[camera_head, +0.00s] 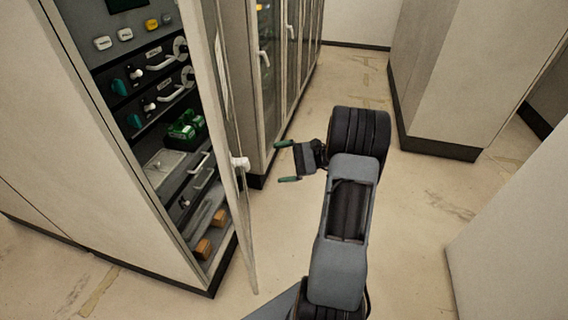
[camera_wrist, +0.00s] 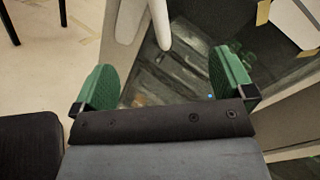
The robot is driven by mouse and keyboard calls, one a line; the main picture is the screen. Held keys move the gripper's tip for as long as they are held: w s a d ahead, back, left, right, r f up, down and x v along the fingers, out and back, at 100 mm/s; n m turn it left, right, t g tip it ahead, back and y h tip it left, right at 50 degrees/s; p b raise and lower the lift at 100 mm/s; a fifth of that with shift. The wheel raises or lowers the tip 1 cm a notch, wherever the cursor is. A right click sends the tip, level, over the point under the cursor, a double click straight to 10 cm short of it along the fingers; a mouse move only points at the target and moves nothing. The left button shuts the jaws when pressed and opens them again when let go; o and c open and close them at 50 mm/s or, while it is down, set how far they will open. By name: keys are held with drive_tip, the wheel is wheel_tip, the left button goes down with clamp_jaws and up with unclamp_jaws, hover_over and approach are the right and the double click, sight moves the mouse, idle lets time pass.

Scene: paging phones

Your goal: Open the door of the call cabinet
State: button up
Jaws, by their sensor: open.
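The call cabinet (camera_head: 172,215) stands at the left in the head view. Its glazed door (camera_head: 229,125) stands ajar, swung out from the front, and is seen nearly edge-on. A white handle (camera_head: 240,163) sticks out from the door's outer side. My gripper (camera_head: 279,161) is open and empty, just right of the handle and apart from it, with its green fingertips pointing left. In the wrist view the white handle (camera_wrist: 160,22) shows at the top, ahead of the gap between the fingers of my gripper (camera_wrist: 165,78).
Inside the cabinet are shelves with switches, grey handles, a green block (camera_head: 186,128) and wooden pieces (camera_head: 203,248). Another glazed cabinet (camera_head: 240,60) stands behind the door. A pale cabinet (camera_head: 470,70) is at the right. The floor (camera_head: 420,215) between is clear.

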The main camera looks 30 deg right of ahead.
drive_tip(key=x, duration=0.9)
drive_tip(key=shift+a, duration=0.35)
drive_tip(key=shift+w+r, duration=0.1)
drive_tip(key=shift+w, duration=0.05)
drive_tip(key=shift+c, duration=0.4)
clamp_jaws()
idle(0.5)
idle(0.6)
drive_tip(key=shift+d, duration=0.1)
drive_tip(key=shift+n+g+y, duration=0.4)
drive_tip(key=shift+n+g, duration=0.2)
drive_tip(key=shift+g, duration=0.3)
drive_tip(key=shift+v, duration=2.75)
drive_tip(key=shift+w+r, duration=0.1)
